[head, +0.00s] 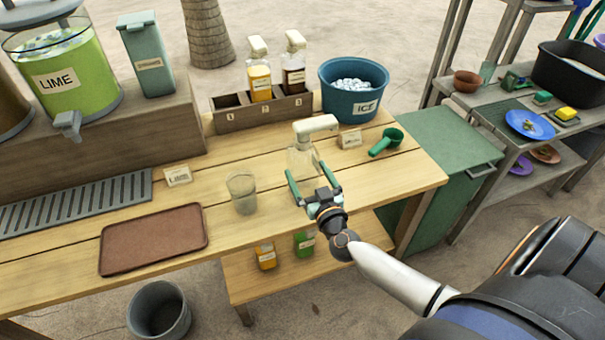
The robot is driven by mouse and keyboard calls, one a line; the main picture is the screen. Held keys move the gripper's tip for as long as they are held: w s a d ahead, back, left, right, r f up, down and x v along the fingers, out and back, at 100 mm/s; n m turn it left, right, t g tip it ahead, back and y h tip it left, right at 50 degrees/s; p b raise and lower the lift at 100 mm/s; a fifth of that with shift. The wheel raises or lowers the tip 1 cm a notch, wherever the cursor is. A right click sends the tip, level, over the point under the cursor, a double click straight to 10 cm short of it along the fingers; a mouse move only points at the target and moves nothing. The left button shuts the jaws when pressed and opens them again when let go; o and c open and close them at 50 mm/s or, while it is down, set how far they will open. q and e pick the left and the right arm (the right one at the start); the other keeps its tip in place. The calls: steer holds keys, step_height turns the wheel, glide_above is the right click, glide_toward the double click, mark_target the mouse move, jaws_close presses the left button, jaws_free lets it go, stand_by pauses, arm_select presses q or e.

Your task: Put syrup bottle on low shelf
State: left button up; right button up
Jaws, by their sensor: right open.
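A clear syrup bottle with a cream pump top (316,124) stands upright on the wooden table, and it looks empty. My right gripper (313,175) is open at its near side, with the fingers pointing toward the bottle's lower body. I cannot tell whether the fingers touch it. Two more pump bottles, one amber (260,82) and one dark (293,80), stand in a wooden rack (238,118). The low shelf (290,286) under the table holds an orange bottle (266,256) and a green bottle (304,243). My left gripper is out of view.
A grey bin (158,309) stands on the sand. The shelf's front part is clear.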

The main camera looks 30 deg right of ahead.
steer(key=b+x, duration=0.2)
steer(key=x, duration=0.4)
steer(key=shift+f, duration=0.3)
steer(key=shift+w+a, duration=0.1)
steer(key=shift+w, duration=0.05)
steer(key=shift+c, duration=0.4)
steer(key=c, duration=1.2)
